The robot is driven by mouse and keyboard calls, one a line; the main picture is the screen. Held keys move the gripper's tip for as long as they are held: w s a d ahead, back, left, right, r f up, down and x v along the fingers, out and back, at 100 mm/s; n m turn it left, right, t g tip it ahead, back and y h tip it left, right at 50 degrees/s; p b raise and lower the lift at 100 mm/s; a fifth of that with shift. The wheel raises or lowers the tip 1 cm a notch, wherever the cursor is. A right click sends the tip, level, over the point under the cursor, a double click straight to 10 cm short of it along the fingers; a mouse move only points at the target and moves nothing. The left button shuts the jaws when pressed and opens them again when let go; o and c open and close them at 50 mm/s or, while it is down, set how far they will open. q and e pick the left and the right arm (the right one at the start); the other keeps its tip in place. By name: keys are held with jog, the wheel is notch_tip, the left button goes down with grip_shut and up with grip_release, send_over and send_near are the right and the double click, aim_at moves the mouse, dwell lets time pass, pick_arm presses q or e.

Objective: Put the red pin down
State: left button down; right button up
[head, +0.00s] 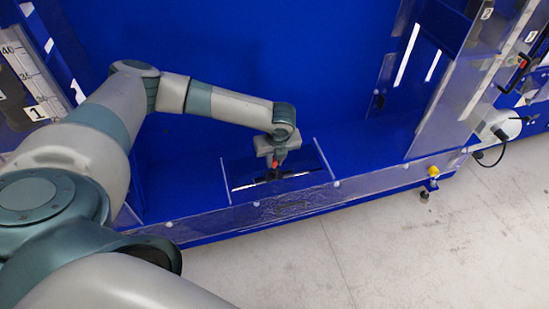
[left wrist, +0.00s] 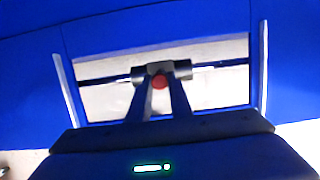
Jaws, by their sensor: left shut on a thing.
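The red pin (left wrist: 159,82) shows as a round red end between the two dark fingertips of my left gripper (left wrist: 160,88) in the left wrist view. The fingers are shut on it. In the head view my left gripper (head: 277,161) points down, with a small patch of red at its tips. It is over a dark holder on a thin rod (head: 247,185) at the front of the blue fixture. In the left wrist view the grey holder (left wrist: 182,70) lies right at the pin. The pin's lower part is hidden, so I cannot tell whether it touches the holder. My right gripper is not in view.
Clear upright plates (head: 322,158) flank the rod on both sides. A low clear front wall (head: 285,207) runs along the blue fixture. A yellow knob (head: 433,171) sits at its right end. The blue floor right of the holder is free.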

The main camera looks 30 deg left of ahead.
pick_arm(q)
jog(key=c, duration=1.6)
grip_release()
jog(key=shift+r, duration=0.85)
jog(key=b+v, duration=0.2)
jog(key=v, duration=0.9)
jog(key=shift+d+r, duration=0.1)
jog(key=shift+r, duration=0.2)
jog(key=shift+s+d+f, duration=0.1)
